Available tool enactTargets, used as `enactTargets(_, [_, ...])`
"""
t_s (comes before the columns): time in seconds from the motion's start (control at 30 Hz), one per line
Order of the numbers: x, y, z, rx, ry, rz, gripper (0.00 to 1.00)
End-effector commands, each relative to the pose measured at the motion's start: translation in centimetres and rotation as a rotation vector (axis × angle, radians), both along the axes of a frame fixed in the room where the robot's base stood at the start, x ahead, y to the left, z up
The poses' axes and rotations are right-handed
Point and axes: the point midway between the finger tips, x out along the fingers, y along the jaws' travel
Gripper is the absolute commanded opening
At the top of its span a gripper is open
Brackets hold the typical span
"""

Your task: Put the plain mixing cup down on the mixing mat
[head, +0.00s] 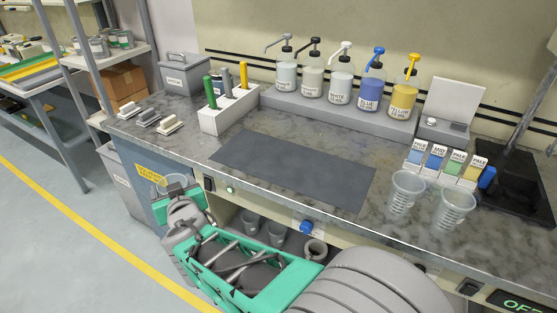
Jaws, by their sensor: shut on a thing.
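The mixing mat (290,171) is a dark grey rectangle lying flat and bare on the speckled grey counter. My gripper (180,203) is in front of the counter's front edge, to the left of and nearer than the mat. It is shut on a pale, see-through cup (174,181), which I take to be the plain mixing cup. Only a small part of the cup shows; my gripper and arm hide the rest. The cup is apart from the mat.
Pump bottles (341,79) stand on a raised shelf behind the mat. A white holder (229,110) with coloured-handled tools stands at its left. Two marked clear cups (405,191) (454,208) and small labelled boxes (437,158) stand at its right.

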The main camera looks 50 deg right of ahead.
Motion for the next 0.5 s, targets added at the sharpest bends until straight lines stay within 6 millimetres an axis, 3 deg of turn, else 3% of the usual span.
enactTargets(0.1, [-3.2, -6.7, 3.3, -0.001, -0.004, -0.221, 0.19])
enactTargets(0.17, [-5.5, -10.0, 4.9, 0.001, -0.005, -0.345, 0.19])
enactTargets(0.3, [-11.9, -16.3, 8.6, 0.003, -0.005, -0.634, 0.19])
enactTargets(0.4, [-16.4, -19.2, 10.7, 0.003, -0.003, -0.809, 0.19])
enactTargets(0.5, [-19.7, -20.7, 12.1, 0.004, -0.003, -0.932, 0.19])
